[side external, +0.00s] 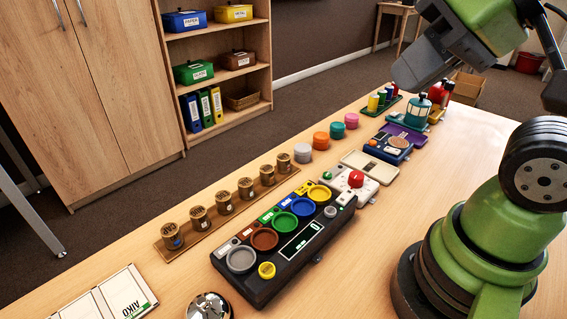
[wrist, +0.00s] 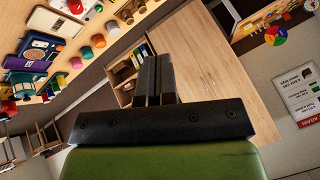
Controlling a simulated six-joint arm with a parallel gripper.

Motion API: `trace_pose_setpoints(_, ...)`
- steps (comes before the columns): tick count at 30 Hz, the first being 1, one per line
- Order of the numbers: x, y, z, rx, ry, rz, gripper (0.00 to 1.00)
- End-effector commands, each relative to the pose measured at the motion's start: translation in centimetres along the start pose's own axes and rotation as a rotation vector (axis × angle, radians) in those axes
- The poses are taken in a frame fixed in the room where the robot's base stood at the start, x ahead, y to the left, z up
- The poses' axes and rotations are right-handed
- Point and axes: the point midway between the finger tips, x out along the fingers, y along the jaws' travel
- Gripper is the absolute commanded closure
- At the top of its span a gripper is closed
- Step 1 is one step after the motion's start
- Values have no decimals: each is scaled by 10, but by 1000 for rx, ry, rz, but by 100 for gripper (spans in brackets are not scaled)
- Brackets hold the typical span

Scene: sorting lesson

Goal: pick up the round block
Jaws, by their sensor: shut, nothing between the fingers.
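Several round coloured blocks stand in a row on the table: a grey one (side external: 303,153), an orange one (side external: 321,140), a teal one (side external: 337,130) and a pink one (side external: 352,120). I cannot tell which one the task means. The orange block also shows in the wrist view (wrist: 98,40), as does the pink block (wrist: 76,63). My gripper (wrist: 153,60) is shut and empty. In the side view it is high at the upper right, above and apart from the table, with its fingertips hard to make out.
A black sorting console (side external: 290,245) with coloured round dishes lies in front of a wooden rack (side external: 230,212) of small pots. A white device with a red button (side external: 356,180) and a teal pot (side external: 417,113) stand farther right. A silver bell (side external: 209,305) is at the near edge.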

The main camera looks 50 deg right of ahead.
Motion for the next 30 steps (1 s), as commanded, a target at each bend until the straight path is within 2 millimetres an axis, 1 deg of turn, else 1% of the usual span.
trace_pose_setpoints(1, 0, 0, 0, 0, 0, 0, 100)
trace_pose_setpoints(2, 0, 0, 0, 0, 0, 0, 98)
trace_pose_setpoints(3, 0, 0, 0, 0, 0, 0, 88)
trace_pose_setpoints(5, 0, 0, 0, 0, 0, 0, 75)
trace_pose_setpoints(6, 0, 0, 0, 0, 0, 0, 66)
trace_pose_setpoints(8, 0, 0, 0, 0, 0, 0, 52)
trace_pose_setpoints(9, 0, 0, 0, 0, 0, 0, 43)
trace_pose_setpoints(10, 0, 0, 0, 0, 0, 0, 36)
trace_pose_setpoints(18, 0, 0, 0, 1, -1, 1, 35)
trace_pose_setpoints(20, 1, -1, -3, 5, -4, 5, 35)
trace_pose_setpoints(22, 4, -2, -10, 17, -16, 19, 35)
trace_pose_setpoints(26, 17, -4, -38, 62, -55, 72, 35)
trace_pose_setpoints(29, 37, -5, -66, 108, -92, 126, 35)
trace_pose_setpoints(30, 46, -4, -77, 125, -105, 149, 35)
